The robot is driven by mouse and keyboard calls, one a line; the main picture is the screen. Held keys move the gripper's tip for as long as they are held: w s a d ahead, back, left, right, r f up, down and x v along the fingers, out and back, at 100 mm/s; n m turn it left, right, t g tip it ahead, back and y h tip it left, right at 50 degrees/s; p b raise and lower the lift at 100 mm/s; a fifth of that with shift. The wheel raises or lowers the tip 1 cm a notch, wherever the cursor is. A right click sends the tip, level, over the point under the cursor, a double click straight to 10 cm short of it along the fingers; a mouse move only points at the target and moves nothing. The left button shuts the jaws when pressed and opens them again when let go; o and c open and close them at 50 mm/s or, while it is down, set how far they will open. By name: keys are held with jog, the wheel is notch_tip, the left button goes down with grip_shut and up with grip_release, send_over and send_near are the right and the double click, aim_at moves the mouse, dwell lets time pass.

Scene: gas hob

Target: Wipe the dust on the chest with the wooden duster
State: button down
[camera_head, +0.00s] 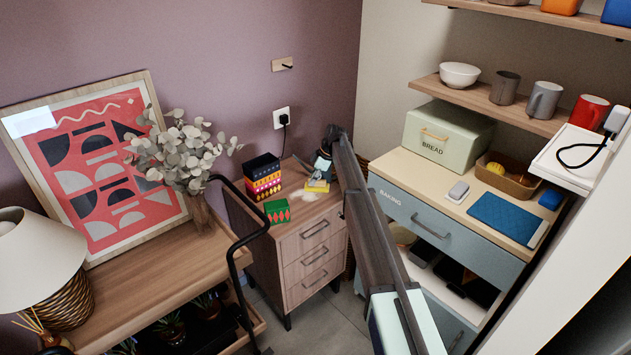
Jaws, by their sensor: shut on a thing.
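The chest (316,226) is a small wooden chest of drawers in the middle of the view. Pale, whitish dust (297,218) lies in patches on its top, towards the front. My gripper (320,177) is over the back right part of the top, at the end of my arm. It is shut on the duster (318,186), whose yellow part shows just below the fingers, at or very near the chest top. The fingers are small and dark here, and most of the duster's handle is hidden.
A stack of patterned boxes (263,178) stands at the chest's back left, and a green and red box (277,211) at its front left. A wooden console with a vase of leaves (187,150) is left. A counter with a bread bin (447,132) is right.

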jog(key=shift+s+a+b, duration=0.15)
jog(key=shift+s+a, duration=1.2)
jog(key=shift+a, duration=0.2)
jog(key=shift+s+a+b, duration=0.15)
jog(key=shift+s+a, duration=1.2)
jog(key=shift+a, duration=0.2)
jog(key=shift+s+a+f, duration=0.1)
jog(key=shift+s+a, duration=1.3)
jog(key=shift+w+a, duration=0.65)
jog(key=shift+w, duration=0.1)
jog(key=shift+w+d+b, duration=0.3)
jog(key=shift+w+d, duration=1.75)
jog(key=shift+d, duration=0.2)
jog(key=shift+w+d+b, duration=0.25)
jog(key=shift+w+d, duration=1.8)
jog(key=shift+d, duration=0.15)
jog(key=shift+r, duration=0.2)
jog(key=shift+r+p, duration=0.9)
jog(key=shift+r, duration=2)
jog(key=shift+r+p, duration=0.45)
jog(key=shift+r, duration=1.05)
